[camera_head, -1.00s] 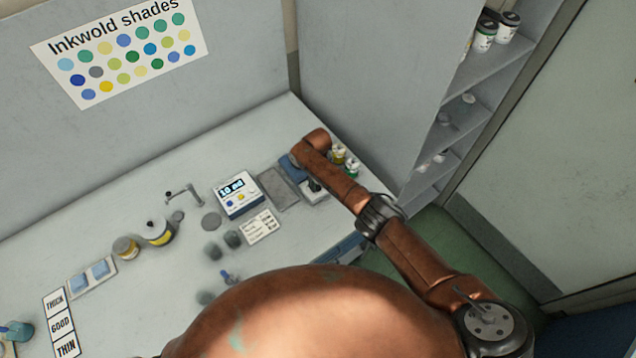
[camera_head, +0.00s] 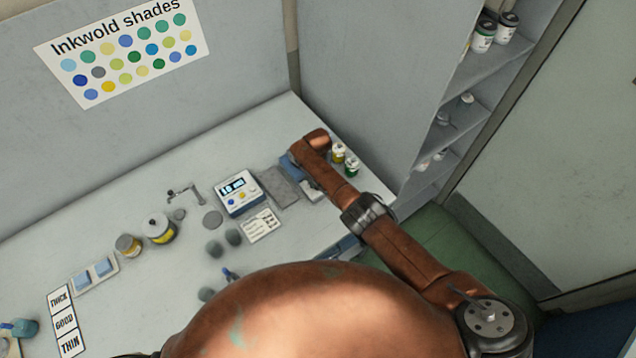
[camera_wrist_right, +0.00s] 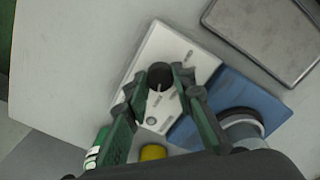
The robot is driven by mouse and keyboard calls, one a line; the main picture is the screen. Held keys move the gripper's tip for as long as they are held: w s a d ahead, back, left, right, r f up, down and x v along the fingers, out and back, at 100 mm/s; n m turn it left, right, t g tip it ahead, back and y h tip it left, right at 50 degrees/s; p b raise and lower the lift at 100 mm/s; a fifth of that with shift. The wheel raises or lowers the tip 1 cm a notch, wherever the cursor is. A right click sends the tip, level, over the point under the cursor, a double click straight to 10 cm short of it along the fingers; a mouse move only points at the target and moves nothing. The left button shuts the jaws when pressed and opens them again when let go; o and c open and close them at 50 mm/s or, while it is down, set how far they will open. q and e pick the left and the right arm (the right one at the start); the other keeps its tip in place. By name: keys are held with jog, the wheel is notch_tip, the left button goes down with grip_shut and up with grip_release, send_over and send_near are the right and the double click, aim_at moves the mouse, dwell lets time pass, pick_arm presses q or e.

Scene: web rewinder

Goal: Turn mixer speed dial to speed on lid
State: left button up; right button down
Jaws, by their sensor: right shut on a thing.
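The mixer shows in the right wrist view as a white panel (camera_wrist_right: 185,55) with a black round speed dial (camera_wrist_right: 160,76) and small printed marks, beside a blue part (camera_wrist_right: 235,88). My right gripper (camera_wrist_right: 161,82) is shut on the dial, with a green finger on either side. In the head view, the mixer's white panel (camera_head: 312,190) is partly covered by my right arm, which hides the gripper and dial. Two jars, one with yellow (camera_head: 338,153) and one with green (camera_head: 352,167), stand behind the arm; any speed marking on their lids is unreadable. My left gripper is out of view.
A grey tray (camera_head: 278,187), a scale with a lit display (camera_head: 237,193) and a printed card (camera_head: 262,226) lie left of the mixer. Cans (camera_head: 160,228) stand farther left. A shelf unit (camera_head: 490,70) rises on the right.

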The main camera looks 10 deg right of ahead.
dwell(0.5)
jog(key=c, duration=1.6)
grip_release()
notch_tip(320, 180, up, 12)
jog(key=shift+r, duration=0.1)
